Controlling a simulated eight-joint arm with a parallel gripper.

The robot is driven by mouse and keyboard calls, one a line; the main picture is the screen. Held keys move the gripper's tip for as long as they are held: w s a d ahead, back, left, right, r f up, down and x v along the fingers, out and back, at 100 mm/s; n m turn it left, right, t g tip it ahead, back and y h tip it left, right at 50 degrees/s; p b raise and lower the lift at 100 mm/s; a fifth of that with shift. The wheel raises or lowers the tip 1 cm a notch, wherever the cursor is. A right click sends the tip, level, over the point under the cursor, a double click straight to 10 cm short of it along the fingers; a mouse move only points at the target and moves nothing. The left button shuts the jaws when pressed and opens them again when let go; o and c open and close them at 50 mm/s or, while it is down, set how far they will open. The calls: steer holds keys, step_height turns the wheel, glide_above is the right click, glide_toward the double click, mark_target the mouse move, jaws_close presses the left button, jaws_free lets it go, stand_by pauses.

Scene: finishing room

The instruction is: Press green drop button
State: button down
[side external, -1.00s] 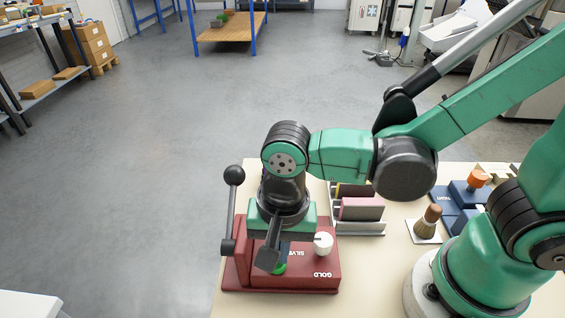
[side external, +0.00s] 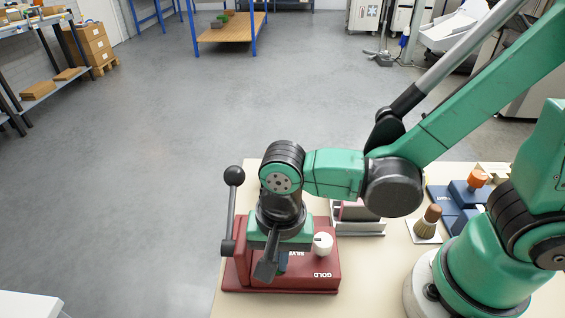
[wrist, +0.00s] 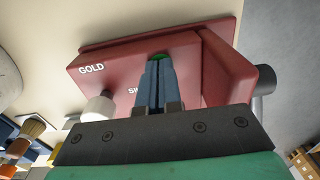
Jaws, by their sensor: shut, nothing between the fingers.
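A dark red machine (side external: 241,280) lettered GOLD and SILVER sits at the table's near left corner; it also shows in the wrist view (wrist: 215,60). In the wrist view the green button (wrist: 158,56) shows as a small green patch on its top, just beyond my fingertips and partly hidden by them. In the side view my gripper hides the button. My gripper (wrist: 157,66) is shut and empty, its fingers directed at the button; it also shows in the side view (side external: 283,265). I cannot tell whether the tips touch the button.
A white knob (side external: 323,243) stands on the machine beside my gripper. A lever with a black ball (side external: 234,175) rises at its left. A grey holder (side external: 360,229) stands behind. A brush (side external: 431,220) and blue blocks (side external: 461,195) are to the right on the table.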

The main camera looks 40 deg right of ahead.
steer(key=shift+f, duration=0.15)
step_height(320, 180, up, 14)
steer(key=shift+s+d, duration=0.2)
steer(key=shift+s, duration=0.05)
stand_by(0.5)
stand_by(0.5)
